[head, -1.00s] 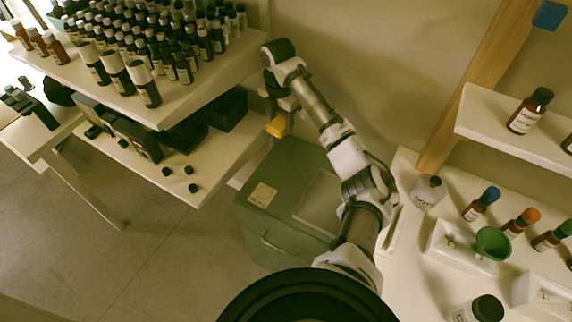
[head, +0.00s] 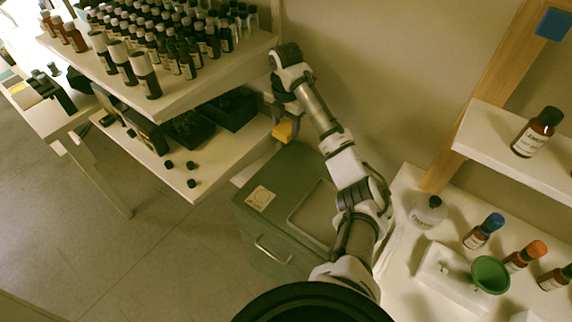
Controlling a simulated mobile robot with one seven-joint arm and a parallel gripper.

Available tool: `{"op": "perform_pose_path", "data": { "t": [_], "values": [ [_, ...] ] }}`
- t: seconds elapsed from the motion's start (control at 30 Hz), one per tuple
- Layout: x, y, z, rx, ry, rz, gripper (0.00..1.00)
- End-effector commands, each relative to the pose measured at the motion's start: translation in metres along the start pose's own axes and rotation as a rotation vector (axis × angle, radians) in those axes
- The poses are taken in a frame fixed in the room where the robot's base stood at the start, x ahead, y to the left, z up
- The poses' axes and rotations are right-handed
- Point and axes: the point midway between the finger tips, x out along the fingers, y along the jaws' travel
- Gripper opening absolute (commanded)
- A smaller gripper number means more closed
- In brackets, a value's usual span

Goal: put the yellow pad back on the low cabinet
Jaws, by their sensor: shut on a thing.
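The yellow pad (head: 284,131) is in my gripper (head: 284,122), which is shut on it. Both are beside the right end of the left shelf unit, against the wall. The low cabinet (head: 268,238) is grey-green and stands below and in front of the gripper. Its top has a square label on the left and a pale recessed tray area (head: 315,213) on the right. The pad appears above the cabinet's back left edge and apart from its top. The fingers are small in the picture and partly hidden by the wrist.
The left shelf's upper board (head: 200,88) holds rows of bottles; its lower board (head: 215,158) holds dark boxes and loose black caps. A white worktop on the right carries a clear flask (head: 428,212), capped bottles and a green funnel (head: 490,274). The floor at left is clear.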

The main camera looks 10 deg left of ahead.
Motion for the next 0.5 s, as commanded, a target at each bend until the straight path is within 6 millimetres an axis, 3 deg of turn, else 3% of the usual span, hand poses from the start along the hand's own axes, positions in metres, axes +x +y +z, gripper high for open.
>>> {"op": "perform_pose_path", "data": {
  "t": [0.03, 0.17, 0.5],
  "values": [
    [0.020, 0.001, -0.003, -0.001, 0.008, 0.000, 0.28],
    [0.057, 0.001, -0.003, -0.001, 0.008, 0.000, 0.28],
    [0.114, 0.000, 0.000, 0.000, 0.001, -0.001, 0.28]
  ]
}}
